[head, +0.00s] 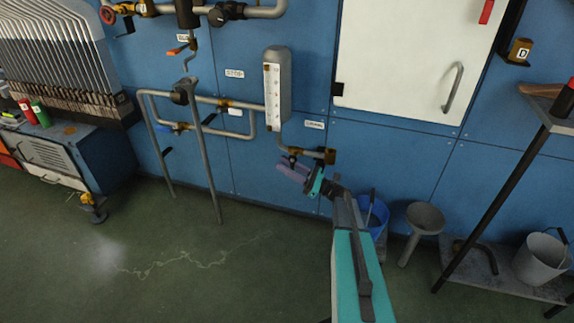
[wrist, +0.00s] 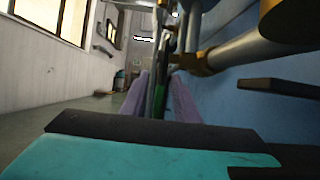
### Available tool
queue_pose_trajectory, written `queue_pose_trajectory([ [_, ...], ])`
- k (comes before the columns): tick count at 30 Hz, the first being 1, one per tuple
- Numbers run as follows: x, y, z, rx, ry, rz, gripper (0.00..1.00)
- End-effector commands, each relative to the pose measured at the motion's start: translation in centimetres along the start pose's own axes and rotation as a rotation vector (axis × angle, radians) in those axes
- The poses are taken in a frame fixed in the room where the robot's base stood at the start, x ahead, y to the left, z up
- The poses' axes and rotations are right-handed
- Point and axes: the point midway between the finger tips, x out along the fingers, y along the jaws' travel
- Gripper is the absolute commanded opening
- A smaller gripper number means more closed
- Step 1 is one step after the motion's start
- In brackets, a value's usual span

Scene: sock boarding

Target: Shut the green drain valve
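The purple fingers of my gripper (head: 292,172) are at the lower end of the pipe under the gauge, close to a brass fitting (head: 326,155). In the wrist view, a narrow green handle (wrist: 159,101) runs lengthwise between the two fingers of my gripper (wrist: 157,85). I cannot tell whether both fingers press on it. In the head view my gripper hides the green handle, so its angle to the pipe is unclear there. A small white label (head: 314,125) is above the fitting.
The upright gauge (head: 277,88) and grey pipes (head: 200,98) stand against the blue wall. A blue bucket (head: 374,215) and a grey funnel (head: 425,218) are right of my arm. The floor at the front left is clear.

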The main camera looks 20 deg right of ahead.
Motion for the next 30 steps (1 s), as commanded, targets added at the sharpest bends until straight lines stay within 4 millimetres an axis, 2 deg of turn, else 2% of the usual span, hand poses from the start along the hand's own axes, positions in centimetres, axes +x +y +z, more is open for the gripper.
queue_pose_trajectory([
  [16,-6.2,-0.1,0.1,0.0,-0.001,-0.001,0.28],
  [21,-6.9,0.0,0.0,0.0,-0.001,-0.001,0.28],
  [30,-7.0,0.0,0.0,-0.001,-0.001,-0.001,0.28],
])
